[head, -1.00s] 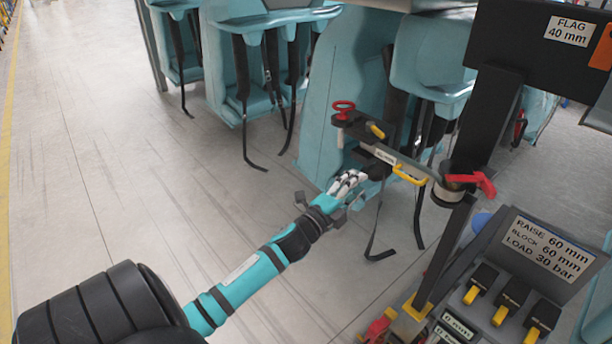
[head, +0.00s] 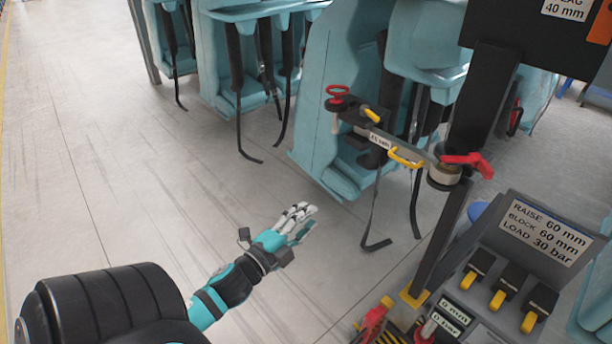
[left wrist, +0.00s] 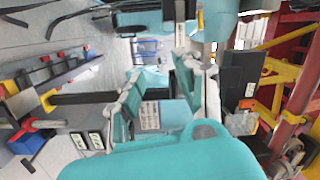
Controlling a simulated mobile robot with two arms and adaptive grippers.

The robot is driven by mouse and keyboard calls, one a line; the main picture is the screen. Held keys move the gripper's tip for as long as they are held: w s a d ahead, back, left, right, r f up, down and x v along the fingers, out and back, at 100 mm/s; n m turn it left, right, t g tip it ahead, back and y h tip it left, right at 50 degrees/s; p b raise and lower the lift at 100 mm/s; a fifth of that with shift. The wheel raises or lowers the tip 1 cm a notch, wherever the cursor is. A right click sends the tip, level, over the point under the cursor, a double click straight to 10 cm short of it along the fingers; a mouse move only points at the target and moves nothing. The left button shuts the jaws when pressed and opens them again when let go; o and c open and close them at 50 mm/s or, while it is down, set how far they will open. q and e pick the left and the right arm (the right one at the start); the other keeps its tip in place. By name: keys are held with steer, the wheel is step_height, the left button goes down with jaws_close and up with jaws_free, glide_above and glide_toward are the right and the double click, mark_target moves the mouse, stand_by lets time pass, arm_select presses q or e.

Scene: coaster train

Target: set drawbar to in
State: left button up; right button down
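A grey bar (head: 408,151) with a label and a yellow handle (head: 406,158) reaches out sideways from a dark post; I take it to be the drawbar, though no mark names it. A red lever (head: 468,162) sits at its post end. A red handwheel (head: 337,92) and a small yellow grip (head: 371,115) are at its far end, by a teal seat. My left gripper (head: 304,216) is open and empty, below and left of the bar, apart from it. Its spread fingers also show in the left wrist view (left wrist: 165,85). My right gripper is out of view.
A console (head: 545,235) reading raise 60 mm, block 60 mm, load 30 bar stands at right, with several yellow-tipped levers (head: 497,300). Teal seats (head: 262,60) with hanging black straps stand at the back. The grey floor at left is clear.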

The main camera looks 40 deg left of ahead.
arm_select(q)
step_height(320, 180, down, 8)
steer(key=n+g, duration=0.2)
steer(key=shift+w+a+f+n+y+p, duration=0.2)
steer(key=shift+n+y+p, duration=0.1)
steer(key=shift+y+p, duration=0.1)
steer(key=s+d+f+n+g, duration=0.2)
steer(key=s+f+g, duration=0.15)
steer(key=f, duration=0.65)
steer(key=s+d+f+n+g, duration=0.15)
steer(key=s+f, duration=0.25)
steer(key=f, duration=0.6)
steer(key=s+d+f+n+g, duration=0.2)
steer(key=s+f+n+g, duration=0.15)
steer(key=f, duration=0.65)
steer(key=s+d+f+n+g+h, duration=0.1)
steer(key=s+d+f+g, duration=0.2)
steer(key=s+d+f, duration=0.2)
steer(key=s+d+f+n+g, duration=0.1)
steer(key=s+d+f+g, duration=0.3)
steer(key=s+f, duration=0.7)
steer(key=s+d, duration=0.1)
steer(key=s, duration=0.7)
steer(key=shift+s+n+h, duration=0.25)
steer(key=shift+n+h, duration=0.15)
steer(key=shift+f, duration=0.1)
